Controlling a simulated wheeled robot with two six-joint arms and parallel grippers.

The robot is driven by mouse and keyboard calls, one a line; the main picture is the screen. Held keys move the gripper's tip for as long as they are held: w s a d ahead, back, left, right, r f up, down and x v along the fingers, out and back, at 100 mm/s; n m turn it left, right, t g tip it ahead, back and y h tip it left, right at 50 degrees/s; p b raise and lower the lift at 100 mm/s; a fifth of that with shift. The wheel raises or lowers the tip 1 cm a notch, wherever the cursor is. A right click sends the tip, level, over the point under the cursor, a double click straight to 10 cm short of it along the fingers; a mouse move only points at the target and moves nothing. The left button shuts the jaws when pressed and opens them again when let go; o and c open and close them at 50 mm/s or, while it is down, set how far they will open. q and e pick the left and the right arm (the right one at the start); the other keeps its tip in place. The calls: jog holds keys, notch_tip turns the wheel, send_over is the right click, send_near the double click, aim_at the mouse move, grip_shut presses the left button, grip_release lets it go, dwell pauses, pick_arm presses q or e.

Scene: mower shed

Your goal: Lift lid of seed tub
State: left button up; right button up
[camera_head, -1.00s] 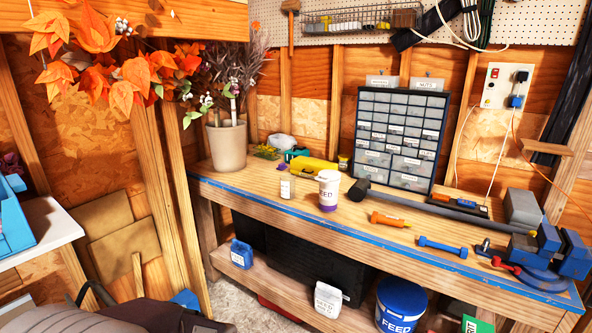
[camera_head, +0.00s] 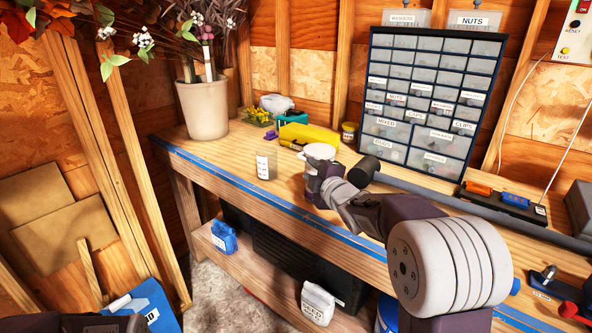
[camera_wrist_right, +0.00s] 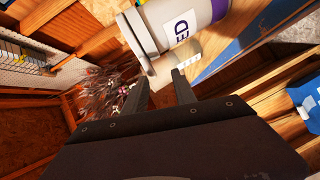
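The seed tub is white with a purple band. Its pale lid (camera_head: 319,151) is on it, on the workbench in the head view, and my right gripper (camera_head: 322,187) hides most of its body. In the right wrist view the tub (camera_wrist_right: 176,22) is at the top, tilted by the camera angle, with label letters "ED" and the lid rim (camera_wrist_right: 136,30) on its left. There my right gripper (camera_wrist_right: 160,90) has its two fingers apart, with nothing held between them. The tub appears just past the fingertips.
A small labelled jar (camera_head: 266,160) stands left of the tub on the workbench (camera_head: 215,168). A yellow case (camera_head: 309,135) lies behind, and a dark hammer-like head (camera_head: 364,171) is close on the right. A drawer cabinet (camera_head: 429,97) and a plant pot (camera_head: 204,108) stand farther back.

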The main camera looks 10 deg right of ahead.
aim_at(300, 157)
jog(key=shift+w+r+n, duration=0.25)
jog(key=shift+r+n, duration=0.25)
jog(key=shift+r, duration=0.2)
jog(key=w, duration=0.3)
jog(key=w+p, duration=0.1)
jog(key=w, duration=0.2)
jog(key=w+a+f+p, duration=0.1)
jog(key=w, duration=0.2)
jog(key=shift+c, duration=0.3)
jog(key=shift+f, duration=0.1)
grip_shut()
jog(key=shift+s+f, duration=0.15)
jog(key=shift+f, duration=0.1)
